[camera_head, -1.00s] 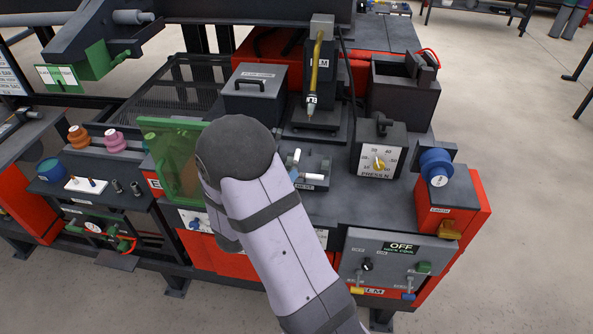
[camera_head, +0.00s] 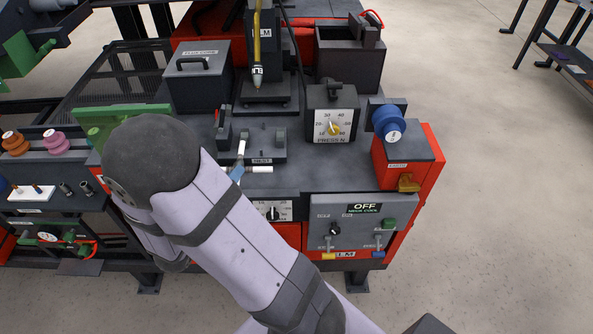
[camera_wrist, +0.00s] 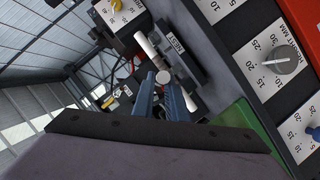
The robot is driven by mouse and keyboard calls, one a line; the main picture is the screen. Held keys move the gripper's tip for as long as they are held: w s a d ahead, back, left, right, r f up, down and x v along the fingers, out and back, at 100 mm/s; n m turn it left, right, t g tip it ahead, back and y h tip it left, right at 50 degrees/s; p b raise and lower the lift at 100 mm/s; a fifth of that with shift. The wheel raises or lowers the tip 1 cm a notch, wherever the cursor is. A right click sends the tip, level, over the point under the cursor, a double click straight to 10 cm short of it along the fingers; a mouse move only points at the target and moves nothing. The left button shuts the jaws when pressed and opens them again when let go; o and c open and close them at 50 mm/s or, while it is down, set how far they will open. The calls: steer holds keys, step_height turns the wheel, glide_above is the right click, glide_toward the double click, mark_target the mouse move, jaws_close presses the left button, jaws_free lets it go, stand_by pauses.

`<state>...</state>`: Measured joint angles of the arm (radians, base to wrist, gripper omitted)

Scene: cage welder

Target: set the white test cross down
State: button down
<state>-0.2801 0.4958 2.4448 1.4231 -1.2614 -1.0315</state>
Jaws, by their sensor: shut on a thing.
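The white test cross (camera_head: 241,149) shows as white rods in front of the dark nest fixture (camera_head: 279,147), close to its NEST label. My gripper (camera_head: 236,174), with blue fingers, is shut on the cross near its middle. In the wrist view the cross (camera_wrist: 147,45) sticks out on both sides of the fingers (camera_wrist: 161,84), with a round white end facing the camera. The nest (camera_wrist: 183,52) lies just beside it there. I cannot tell whether the cross touches the nest. My forearm hides part of the bench left of the gripper.
The welding head (camera_head: 258,75) with its yellow cable stands behind the nest. The press dial box (camera_head: 332,118) is to the right, with a blue knob (camera_head: 390,124) beyond. A green panel (camera_head: 103,119) stands left, close behind my arm. A control panel (camera_head: 362,226) reads OFF in front.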

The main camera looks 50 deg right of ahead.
steer(key=s+d+r+m+g+h+p, duration=0.1)
steer(key=s+d+m+g+h+p, duration=0.2)
steer(key=s+d, duration=0.5)
steer(key=m+g+y, duration=0.1)
steer(key=g, duration=0.1)
glide_above(322, 187)
steer(key=shift+w+f+p, duration=0.1)
steer(key=shift+f+p, duration=0.4)
steer(key=shift+f, duration=2.6)
steer(key=shift+f, duration=1.9)
steer(key=shift+f, duration=0.1)
steer(key=c, duration=2.2)
jaws_free()
steer(key=shift+f, duration=0.15)
steer(key=shift+o, duration=0.8)
